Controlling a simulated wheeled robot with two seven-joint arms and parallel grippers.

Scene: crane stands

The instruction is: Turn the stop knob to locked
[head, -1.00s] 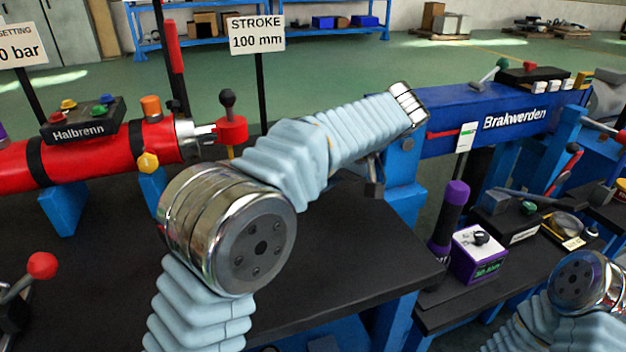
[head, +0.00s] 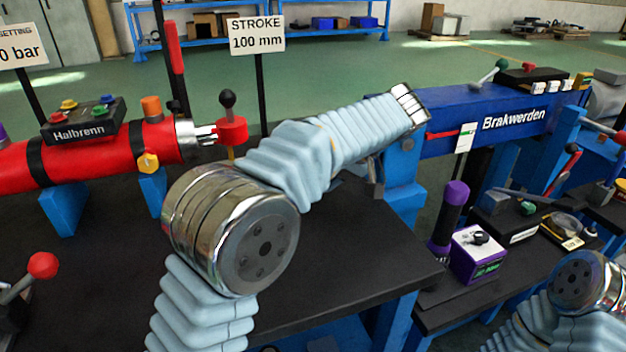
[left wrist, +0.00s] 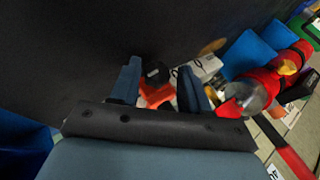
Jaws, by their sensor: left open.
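In the left wrist view, my left gripper (left wrist: 159,88) is open, with its two blue fingers apart. An orange-red part (left wrist: 156,95) with a black knob (left wrist: 155,72) shows between and beyond the fingertips; it looks like the stop knob, but its setting cannot be read. I cannot tell whether the fingers touch it. A white plate with dark marks (left wrist: 205,67) is beside it, partly behind a finger. In the head view my left forearm hides this spot and the gripper. My right gripper is out of view; only part of my right arm shows at lower right.
A red cylinder marked Halbrenn (head: 95,150) lies at left, with a red block and black ball lever (head: 232,130) at its end. A blue Brakwerden beam (head: 490,118) stands at right. A purple box (head: 478,250) sits below it. The black bench's front right (head: 350,265) is clear.

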